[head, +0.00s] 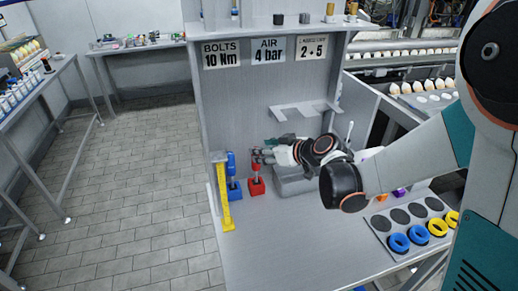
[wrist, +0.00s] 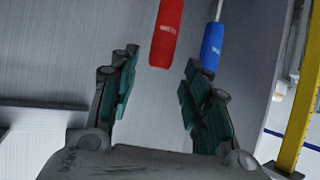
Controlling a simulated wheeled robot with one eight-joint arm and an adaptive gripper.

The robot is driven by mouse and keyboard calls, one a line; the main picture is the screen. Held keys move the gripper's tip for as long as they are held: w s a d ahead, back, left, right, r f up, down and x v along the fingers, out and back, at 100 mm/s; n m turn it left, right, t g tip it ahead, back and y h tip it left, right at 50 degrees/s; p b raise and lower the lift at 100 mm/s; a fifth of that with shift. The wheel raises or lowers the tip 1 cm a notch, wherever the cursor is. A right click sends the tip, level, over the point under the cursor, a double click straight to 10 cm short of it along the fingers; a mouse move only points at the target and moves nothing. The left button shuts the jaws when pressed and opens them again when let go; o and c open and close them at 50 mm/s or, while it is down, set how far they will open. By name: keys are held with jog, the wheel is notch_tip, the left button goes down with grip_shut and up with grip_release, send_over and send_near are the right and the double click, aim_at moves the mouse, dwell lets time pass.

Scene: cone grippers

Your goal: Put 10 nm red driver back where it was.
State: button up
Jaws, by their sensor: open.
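The red driver (head: 256,168) appears to stand upright in the red block (head: 257,187) on the bench. In the wrist view its red handle (wrist: 167,33) lies just beyond my fingertips, roughly in line with the gap between them. My gripper (head: 266,151) is beside the upper end of the driver and partly covers it in the head view. In the wrist view my gripper (wrist: 160,75) has its two teal-padded fingers wide apart with nothing between them. The blue driver (head: 231,163) stands in the blue block (head: 234,189), to the left of the red one.
A yellow upright (head: 225,196) stands at the bench's left edge, beside the blue block. A grey panel with signs (head: 220,55) rises behind, with a notched shelf (head: 303,110). Blue and yellow rings lie on a plate (head: 384,227) at the right. The front bench surface is clear.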

jog(key=s+d+r+m+h, duration=0.2)
jog(key=s+d, duration=0.3)
jog(key=s, duration=0.4)
jog(key=s+d+r+m+g+h+p, duration=0.1)
jog(key=s+d+r+m+h, duration=0.2)
jog(key=s+d, duration=0.3)
jog(key=s+d+r+m+h, duration=0.3)
jog(key=s+d, duration=0.3)
jog(key=s, duration=0.7)
jog(key=shift+s+g, duration=0.35)
jog(key=shift+g, duration=0.05)
notch_tip(320, 180, down, 3)
jog(key=shift+r+b, duration=0.2)
jog(key=shift+b, duration=0.8)
